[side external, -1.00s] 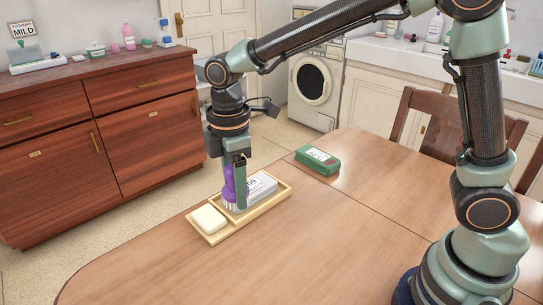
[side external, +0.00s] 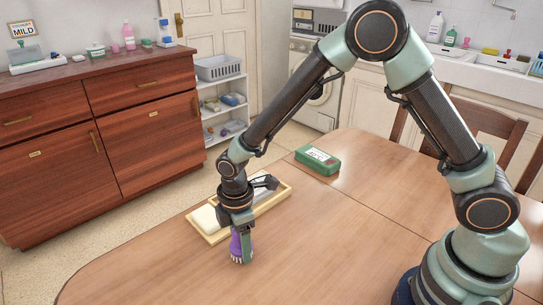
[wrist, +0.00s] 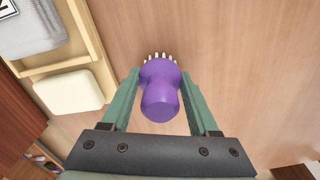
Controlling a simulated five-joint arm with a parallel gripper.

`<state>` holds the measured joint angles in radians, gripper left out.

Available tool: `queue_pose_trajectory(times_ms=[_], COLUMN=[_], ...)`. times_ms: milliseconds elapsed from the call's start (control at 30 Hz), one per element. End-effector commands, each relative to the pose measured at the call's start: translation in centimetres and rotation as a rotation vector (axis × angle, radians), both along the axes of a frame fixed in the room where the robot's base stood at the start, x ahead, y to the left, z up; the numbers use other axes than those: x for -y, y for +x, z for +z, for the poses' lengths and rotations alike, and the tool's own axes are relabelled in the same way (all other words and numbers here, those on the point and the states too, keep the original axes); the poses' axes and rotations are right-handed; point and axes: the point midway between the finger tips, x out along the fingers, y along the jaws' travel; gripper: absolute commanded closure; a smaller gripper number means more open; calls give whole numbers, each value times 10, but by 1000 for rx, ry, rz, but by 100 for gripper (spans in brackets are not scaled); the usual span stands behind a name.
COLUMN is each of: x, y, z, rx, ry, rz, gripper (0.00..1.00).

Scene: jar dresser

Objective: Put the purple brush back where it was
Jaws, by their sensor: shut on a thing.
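The purple brush (side external: 241,247) has a rounded handle and pale bristles. It is upright, bristles down, outside the tray on its near side. My gripper (wrist: 160,85) is shut on the brush, with one green finger on each side of it. The bristles are at or just above the table; I cannot tell if they touch. The light wooden tray (side external: 283,197) lies just behind, partly hidden by my arm. It holds a cream block (side external: 206,218), and the wrist view shows a grey-white labelled item (wrist: 32,25) in the other part.
A green box (side external: 318,160) lies on the table (side external: 330,240) beyond the tray. The table in front and to the right of the brush is clear. A wooden dresser (side external: 90,140) with jars and bottles stands at the left. A chair stands at the back right.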

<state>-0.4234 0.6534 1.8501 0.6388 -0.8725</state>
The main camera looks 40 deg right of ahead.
Motion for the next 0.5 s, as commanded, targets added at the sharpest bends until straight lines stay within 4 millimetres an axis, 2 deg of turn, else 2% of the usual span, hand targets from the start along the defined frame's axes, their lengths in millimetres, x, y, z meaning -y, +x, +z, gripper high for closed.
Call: queue_pose_trajectory(times_ms=[367,400,433,467,500], x=[0,0,0,0,0], y=[0,0,0,0,0], z=[-4,-4,-4,-3,-3], rx=[1,1,1,1,1], ry=[1,1,1,1,1], rz=[0,0,0,0,0], gripper=[95,28,16,9,9])
